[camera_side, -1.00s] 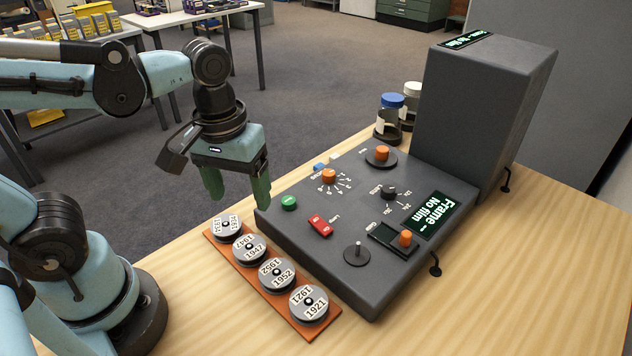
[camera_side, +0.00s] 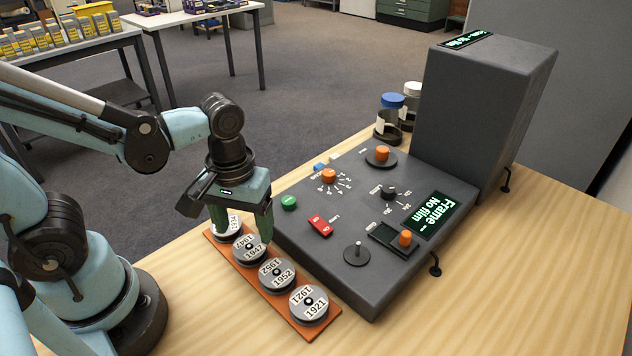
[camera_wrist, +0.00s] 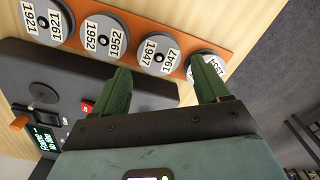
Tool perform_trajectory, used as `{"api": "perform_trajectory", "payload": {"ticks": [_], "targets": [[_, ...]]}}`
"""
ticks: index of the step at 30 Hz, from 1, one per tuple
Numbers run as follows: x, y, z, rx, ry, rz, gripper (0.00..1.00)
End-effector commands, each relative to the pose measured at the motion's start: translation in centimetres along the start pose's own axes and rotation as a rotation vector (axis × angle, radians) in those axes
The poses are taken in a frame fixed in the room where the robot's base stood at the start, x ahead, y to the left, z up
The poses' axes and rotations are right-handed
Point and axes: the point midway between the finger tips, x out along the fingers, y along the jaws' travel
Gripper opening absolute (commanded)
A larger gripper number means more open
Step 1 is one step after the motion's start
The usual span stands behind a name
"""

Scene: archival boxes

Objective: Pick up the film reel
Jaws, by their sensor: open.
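Several grey film reels with year labels lie in a row on an orange tray (camera_side: 327,324). From near to far in the side view they are the 1921 reel (camera_side: 309,304), the 1952 reel (camera_side: 277,274), the 1947 reel (camera_side: 250,249) and a far-end reel (camera_side: 233,226), partly covered by a finger. In the wrist view, the 1947 reel (camera_wrist: 160,56) and the far-end reel (camera_wrist: 205,66) show near the fingertips. My gripper (camera_side: 243,236) is open and empty, its green fingers pointing down over the far end of the tray. Exact height above the reels is unclear.
A grey film viewer (camera_side: 360,285) with knobs, a red switch and a "No film" screen (camera_side: 433,214) stands right of the tray. Jars (camera_side: 389,118) stand behind it. Bare wooden table (camera_side: 440,320) lies in front.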

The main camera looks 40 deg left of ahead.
Motion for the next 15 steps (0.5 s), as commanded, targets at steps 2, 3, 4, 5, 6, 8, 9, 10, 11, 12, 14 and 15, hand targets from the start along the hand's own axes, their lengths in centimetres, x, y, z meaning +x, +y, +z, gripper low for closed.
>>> {"api": "perform_trajectory", "payload": {"ticks": [2, 3, 4, 5, 6, 8, 9, 10, 11, 12, 14, 15], "targets": [[0.5, 0.1, -0.1, 0.0, 0.0, 0.0, 0.74], [0.8, 0.1, -0.1, 0.0, 0.0, 0.0, 0.74], [1.1, 0.1, -0.1, 0.0, 0.0, 0.0, 0.74], [1.4, 0.1, -0.1, 0.0, 0.0, 0.0, 0.74], [1.8, 0.1, -0.1, 0.0, 0.0, 0.0, 0.74], [2.3, 0.2, -0.2, 0.0, 0.0, 0.0, 0.74], [2.7, 0.2, -0.2, 0.0, 0.0, 0.0, 0.74], [2.9, 0.2, -0.2, 0.0, 0.0, 0.0, 0.74], [3.2, 0.2, -0.2, 0.0, 0.0, 0.0, 0.74], [3.5, 0.2, -0.2, 0.0, 0.0, 0.0, 0.74], [4.0, 0.2, -0.2, 0.0, 0.0, 0.0, 0.74], [4.2, 0.2, -0.2, 0.0, 0.0, 0.0, 0.74]]}}
